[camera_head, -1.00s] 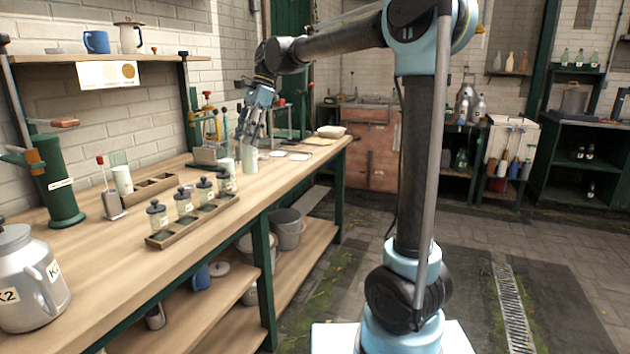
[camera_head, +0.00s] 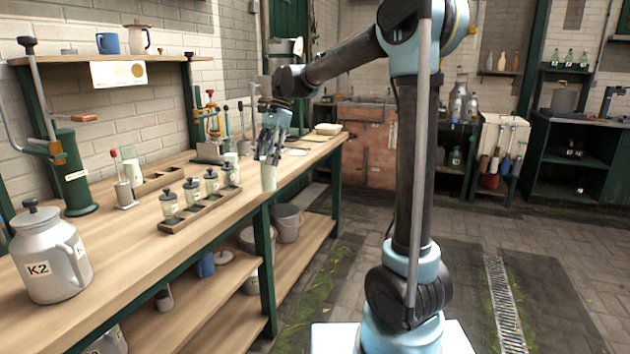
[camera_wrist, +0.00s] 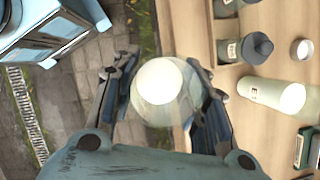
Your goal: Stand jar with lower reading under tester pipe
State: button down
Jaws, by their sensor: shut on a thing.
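My gripper (camera_head: 271,152) is shut on a pale greenish jar (camera_head: 268,177) and holds it upright at the bench's front edge. In the wrist view the jar (camera_wrist: 160,97) sits between the two fingers, its round white top facing the camera. A second pale jar with a label (camera_wrist: 275,93) stands on the bench beside it; its reading is too small to make out. A device with a red knob (camera_head: 210,128) stands at the back of the bench, behind my gripper. I cannot tell which part is the tester pipe.
A wooden tray (camera_head: 205,212) with several black-knobbed jars lies along the bench front. Buckets (camera_head: 287,222) sit below.

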jog(key=w+d+f+n+h, duration=0.1)
jog(key=w+d+f+n, duration=0.2)
jog(key=d+f, duration=0.8)
jog(key=w+d+f+n+h, duration=0.1)
jog(key=w+d+f+n, duration=0.1)
jog(key=w+d+f, duration=0.5)
jog(key=w+d+f+n+g+h, duration=0.1)
jog(key=w+d+f+n, duration=0.2)
jog(key=d+f, duration=1.3)
notch_tip(320, 180, down, 5)
jog(key=shift+w+r+n, duration=0.1)
jog(key=shift+w+n, duration=0.2)
jog(key=shift+w, duration=0.6)
jog(key=shift+s, duration=0.1)
